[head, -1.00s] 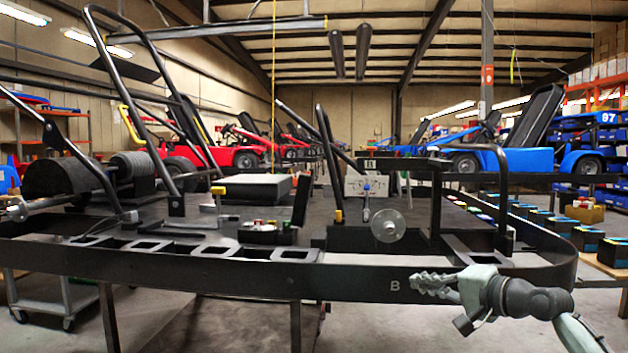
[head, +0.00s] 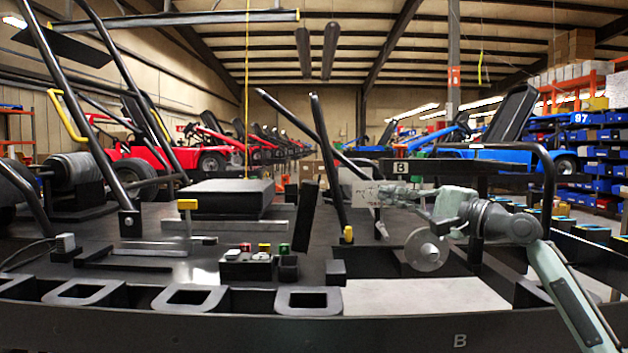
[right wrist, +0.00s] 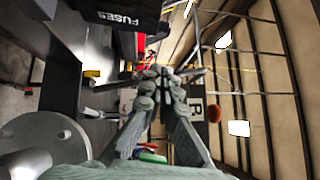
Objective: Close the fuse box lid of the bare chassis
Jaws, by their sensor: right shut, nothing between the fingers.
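The fuse box (head: 246,266) sits on the bare chassis (head: 150,243), with red, yellow and green fuses showing inside. Its black lid (head: 305,216) stands open, nearly upright and slightly tilted, on the box's right side. In the right wrist view, the lid (right wrist: 118,14) shows at the top with the word FUSES. My right gripper (head: 385,194) is shut and empty, raised above the chassis to the right of the lid and apart from it. Its closed fingers also show in the right wrist view (right wrist: 158,73). My left gripper is not in view.
Black upright bars (head: 328,168) stand between the lid and my right gripper. A metal disc (head: 426,250) hangs below my right gripper. A yellow-topped lever (head: 187,206) stands behind the fuse box. The front rail (head: 400,331) runs along the near edge.

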